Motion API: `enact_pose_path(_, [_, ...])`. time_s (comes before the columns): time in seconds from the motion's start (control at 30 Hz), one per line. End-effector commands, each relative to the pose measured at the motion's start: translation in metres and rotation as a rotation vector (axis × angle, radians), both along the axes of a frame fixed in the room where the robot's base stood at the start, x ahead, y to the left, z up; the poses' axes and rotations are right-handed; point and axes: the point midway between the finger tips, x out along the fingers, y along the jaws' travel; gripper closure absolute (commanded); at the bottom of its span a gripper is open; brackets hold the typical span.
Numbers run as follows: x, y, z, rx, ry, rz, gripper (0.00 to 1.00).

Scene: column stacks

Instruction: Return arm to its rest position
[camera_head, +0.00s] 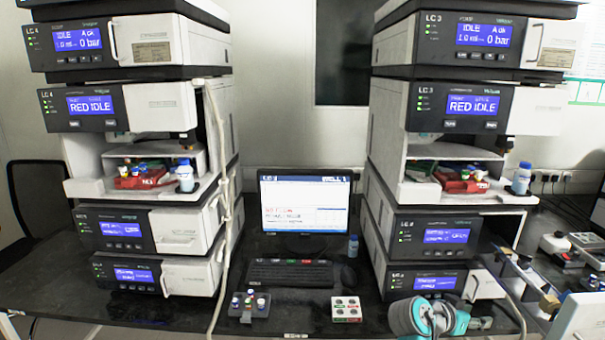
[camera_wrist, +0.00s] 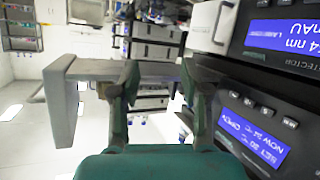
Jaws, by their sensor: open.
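My gripper (camera_wrist: 158,88) shows in the wrist view with its two dark green fingers apart. Nothing is held between them. In the head view, a grey and teal part of my arm (camera_head: 428,316) is low at the bottom right, in front of the right column stack (camera_head: 385,150). I cannot make out the fingertips there. In the wrist view, instrument modules with blue screens (camera_wrist: 268,148) are close on the right. A grey panel (camera_wrist: 60,100) stands close to the left finger; I cannot tell whether they touch.
A left column stack (camera_head: 50,150) stands across the bench. Between the stacks are a monitor (camera_head: 304,206), a keyboard (camera_head: 290,273), a dark vial rack (camera_head: 249,306) and a white vial tray (camera_head: 346,309). Blue-capped bottles stand on the left shelf (camera_head: 185,176) and right shelf (camera_head: 522,179).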

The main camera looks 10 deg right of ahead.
Motion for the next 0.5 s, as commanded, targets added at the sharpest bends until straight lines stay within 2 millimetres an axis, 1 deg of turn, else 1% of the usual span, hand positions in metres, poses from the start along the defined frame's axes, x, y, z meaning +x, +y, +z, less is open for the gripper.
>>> enact_pose_path(0.03, [-0.006, 0.01, -0.023, 0.004, 0.026, 0.058, 0.54])
enact_pose_path(0.2, [-0.021, 0.044, -0.081, 0.013, 0.082, 0.254, 0.54])
enact_pose_path(0.3, [-0.033, 0.066, -0.112, 0.02, 0.108, 0.366, 0.54])
enact_pose_path(0.37, [-0.043, 0.08, -0.128, 0.023, 0.118, 0.431, 0.54])
enact_pose_path(0.4, [-0.049, 0.09, -0.139, 0.027, 0.126, 0.475, 0.54])
enact_pose_path(0.5, [-0.068, 0.114, -0.163, 0.034, 0.138, 0.579, 0.54])
